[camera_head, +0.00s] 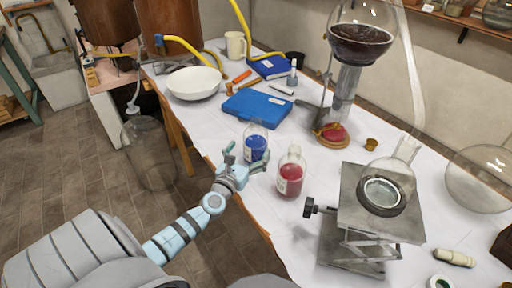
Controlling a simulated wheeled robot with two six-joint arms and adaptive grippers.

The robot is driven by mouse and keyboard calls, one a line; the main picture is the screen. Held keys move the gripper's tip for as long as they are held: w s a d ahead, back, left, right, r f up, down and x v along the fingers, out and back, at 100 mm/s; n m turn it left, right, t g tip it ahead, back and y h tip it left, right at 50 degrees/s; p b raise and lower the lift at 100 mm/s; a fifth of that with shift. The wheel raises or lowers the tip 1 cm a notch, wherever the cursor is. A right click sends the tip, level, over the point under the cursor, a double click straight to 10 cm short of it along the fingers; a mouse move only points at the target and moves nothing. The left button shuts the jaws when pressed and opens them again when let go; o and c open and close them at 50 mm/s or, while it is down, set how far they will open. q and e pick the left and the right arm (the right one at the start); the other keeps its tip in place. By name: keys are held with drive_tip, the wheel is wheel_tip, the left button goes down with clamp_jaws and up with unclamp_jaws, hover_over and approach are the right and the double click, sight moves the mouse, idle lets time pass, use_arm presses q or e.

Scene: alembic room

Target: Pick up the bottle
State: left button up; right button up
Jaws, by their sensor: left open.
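My left gripper (244,163) is open over the near edge of the white table. A beaker with blue liquid (255,146) stands right behind it, and the fingers partly overlap it in the picture. A bottle with red liquid (290,175) and a pale label stands upright on the table, just to the right of my gripper. The right fingertip appears close to the bottle's left side; I cannot tell whether it touches. The bottle is not between the fingers. My right gripper is not in view.
A metal lab jack (375,205) with a side knob stands right of the bottle. A blue case (257,107) and white bowl (195,84) lie behind. A tall glass flask on a stand (347,85) rises at the back. A bare patch of white table (285,218) lies in front of the bottle.

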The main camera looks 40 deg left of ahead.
use_arm(q)
drive_tip(key=b+x, duration=0.1)
drive_tip(key=x, duration=0.4)
drive_tip(key=shift+w, duration=0.2)
drive_tip(key=shift+s+r, duration=0.1)
drive_tip(key=c, duration=2)
drive_tip(key=shift+r, duration=0.1)
wheel_tip(320, 180, up, 10)
drive_tip(key=p, duration=0.9)
